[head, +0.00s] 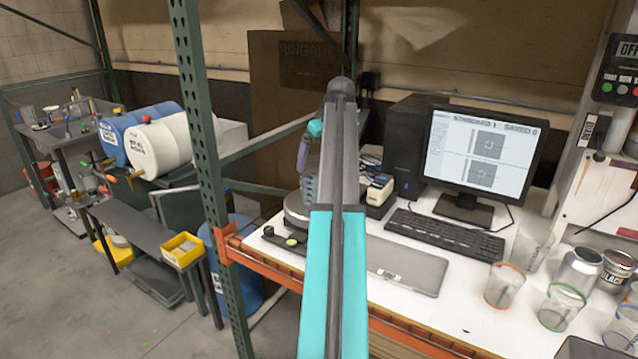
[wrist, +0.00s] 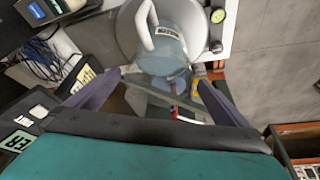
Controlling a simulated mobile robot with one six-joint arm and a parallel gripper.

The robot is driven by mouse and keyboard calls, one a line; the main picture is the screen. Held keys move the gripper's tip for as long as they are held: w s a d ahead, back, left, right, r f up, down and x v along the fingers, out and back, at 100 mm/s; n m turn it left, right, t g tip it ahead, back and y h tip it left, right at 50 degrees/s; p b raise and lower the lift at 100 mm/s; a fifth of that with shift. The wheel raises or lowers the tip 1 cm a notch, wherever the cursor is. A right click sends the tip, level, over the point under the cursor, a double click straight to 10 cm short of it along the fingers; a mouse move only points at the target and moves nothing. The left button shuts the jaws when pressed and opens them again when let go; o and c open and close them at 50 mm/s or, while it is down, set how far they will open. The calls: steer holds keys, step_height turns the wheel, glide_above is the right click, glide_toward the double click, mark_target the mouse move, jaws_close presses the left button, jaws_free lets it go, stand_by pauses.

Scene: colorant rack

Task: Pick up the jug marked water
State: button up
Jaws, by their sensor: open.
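A translucent blue-grey jug (wrist: 172,50) with a white handle (wrist: 146,24) stands on a round grey scale plate (wrist: 127,28) in the wrist view. Its small label (wrist: 167,32) is too small to read, so I cannot tell whether it says water. In the head view my arm hides most of the jug; a bluish sliver (head: 309,188) shows above the scale plate (head: 297,212). My gripper (wrist: 160,78) is open, its two purple fingers spread wide with the jug beyond and between their tips. It also shows in the head view (head: 302,160), above the scale. I see no contact.
Cups (head: 504,286) and cans (head: 580,270) stand at the right. A green rack post (head: 205,150) rises left of my arm.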

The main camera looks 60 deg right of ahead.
mark_target(315, 163)
steer(key=shift+w+d+f, duration=0.1)
steer(key=shift+w+f, duration=0.15)
steer(key=shift+f, duration=0.4)
steer(key=shift+f, duration=0.1)
steer(key=shift+p+x, duration=1.35)
steer(key=shift+x, duration=1.15)
steer(key=shift+w, duration=0.1)
steer(key=shift+d, duration=0.1)
steer(key=c, duration=1.4)
steer(key=shift+r, duration=0.35)
steer(key=shift+c, duration=0.3)
steer(key=shift+r+b, duration=0.85)
steer(key=shift+r, duration=0.65)
steer(key=s+a+r+b, duration=0.1)
steer(key=s+a+b, duration=0.3)
steer(key=s+a, duration=0.6)
steer(key=shift+s+a+r, duration=0.2)
steer(key=shift+a, duration=0.8)
